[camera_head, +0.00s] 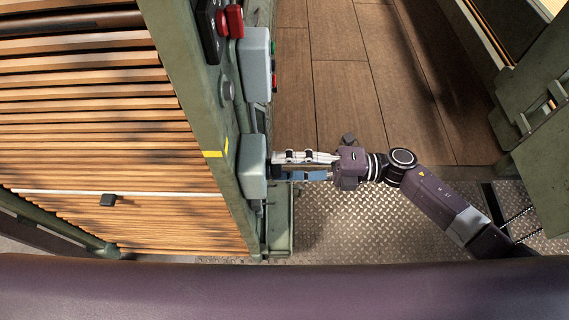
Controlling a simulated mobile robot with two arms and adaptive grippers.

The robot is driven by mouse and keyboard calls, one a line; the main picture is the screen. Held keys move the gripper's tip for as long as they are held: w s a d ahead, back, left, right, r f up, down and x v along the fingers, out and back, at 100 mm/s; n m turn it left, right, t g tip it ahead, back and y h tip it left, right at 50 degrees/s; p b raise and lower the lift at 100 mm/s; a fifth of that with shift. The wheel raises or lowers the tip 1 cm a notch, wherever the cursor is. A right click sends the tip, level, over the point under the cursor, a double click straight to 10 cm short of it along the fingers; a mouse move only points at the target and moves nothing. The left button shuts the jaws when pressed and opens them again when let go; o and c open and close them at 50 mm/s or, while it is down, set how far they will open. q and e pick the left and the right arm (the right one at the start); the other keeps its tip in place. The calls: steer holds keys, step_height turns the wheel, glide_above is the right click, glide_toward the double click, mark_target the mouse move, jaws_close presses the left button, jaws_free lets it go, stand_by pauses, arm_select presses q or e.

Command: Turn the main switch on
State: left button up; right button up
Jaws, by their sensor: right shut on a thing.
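A pale grey box (253,166) is mounted low on the green post, beside a yellow mark. My right gripper (279,166) reaches in from the right and is at this box's right face. Its fingers are shut on a small part there, which appears to be the main switch's handle. The fingers mostly hide that part, so its position cannot be read. My left gripper is not in view.
A second grey box (255,65) and a red knob (234,20) are higher on the green post (185,80). The wooden floor (350,95) and metal tread plate (350,225) look clear.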

stand_by(0.5)
steer(key=o, duration=1.2)
steer(key=shift+c, duration=0.2)
steer(key=shift+d, duration=0.15)
